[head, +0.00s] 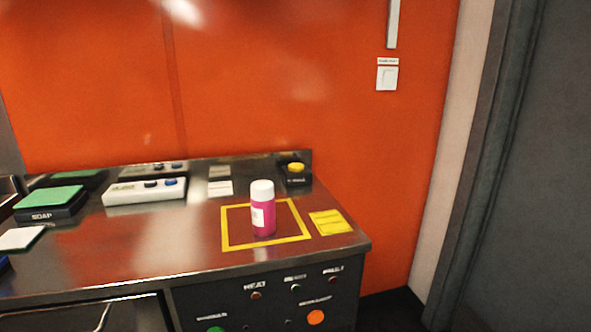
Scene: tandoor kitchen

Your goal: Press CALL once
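No label that clearly reads CALL shows in the head view. A black box with a yellow round button (296,168) stands at the back right corner of the steel counter; the lettering on its front is too small to read. A white wall switch (387,78) with a small unreadable label above it is on the orange wall at upper right. The counter's front panel has an orange round button (316,317) and a green round button (215,330), cut off by the lower edge; their labels are blurred. My gripper is not in view.
A pink bottle with a white cap (263,212) stands inside a yellow square outline on the counter (150,245). A yellow card (331,222) lies to its right.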

